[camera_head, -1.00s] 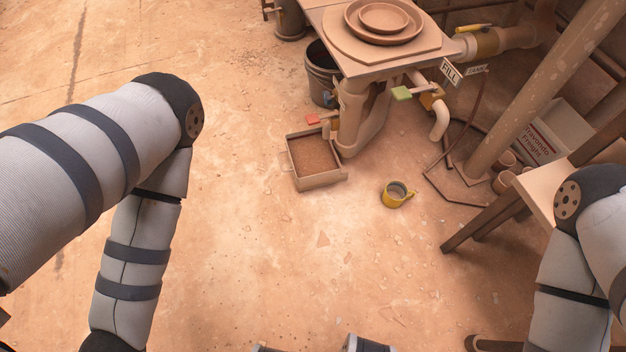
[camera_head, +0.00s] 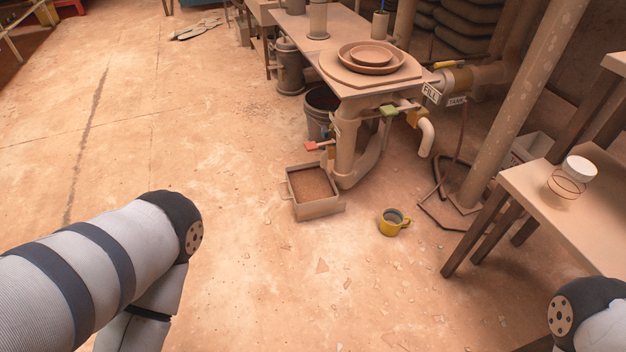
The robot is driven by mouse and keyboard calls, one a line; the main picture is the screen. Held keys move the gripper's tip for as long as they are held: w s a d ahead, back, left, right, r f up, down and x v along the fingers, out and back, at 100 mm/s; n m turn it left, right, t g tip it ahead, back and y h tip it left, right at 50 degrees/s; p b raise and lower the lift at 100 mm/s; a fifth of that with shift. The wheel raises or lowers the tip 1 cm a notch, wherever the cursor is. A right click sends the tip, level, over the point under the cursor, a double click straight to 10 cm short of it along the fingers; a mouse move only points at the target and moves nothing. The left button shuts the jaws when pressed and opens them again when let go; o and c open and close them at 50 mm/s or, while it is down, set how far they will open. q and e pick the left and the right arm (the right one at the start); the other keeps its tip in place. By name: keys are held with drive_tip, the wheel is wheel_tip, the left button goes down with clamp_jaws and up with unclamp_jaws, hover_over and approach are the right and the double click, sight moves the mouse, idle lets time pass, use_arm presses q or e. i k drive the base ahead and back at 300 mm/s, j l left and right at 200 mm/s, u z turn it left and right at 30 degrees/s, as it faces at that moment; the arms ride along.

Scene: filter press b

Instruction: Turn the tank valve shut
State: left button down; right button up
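A pipe stand under the table's near end carries several valve handles. A red handle (camera_head: 317,145) sticks out to the left, low above a tray. A green handle (camera_head: 389,110) sits higher, just under the tabletop. A yellow handle (camera_head: 446,64) lies along the top of a thick horizontal pipe at the back right. A FILL sign (camera_head: 431,93) and a TANK sign (camera_head: 457,101) hang right of the green handle. I cannot tell for sure which handle the TANK sign marks. Only upper parts of my arms show; both grippers are out of view and away from the valves.
A dark bucket (camera_head: 318,111) is behind. The floor at left is clear.

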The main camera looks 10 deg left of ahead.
sight(449, 64)
drive_tip(key=i+z, duration=0.2)
drive_tip(key=i, duration=0.2)
drive_tip(key=i+j+z, duration=0.15)
drive_tip(key=i, duration=0.3)
drive_tip(key=i+j+z, duration=0.1)
drive_tip(key=j+z, duration=0.35)
drive_tip(key=z, duration=0.3)
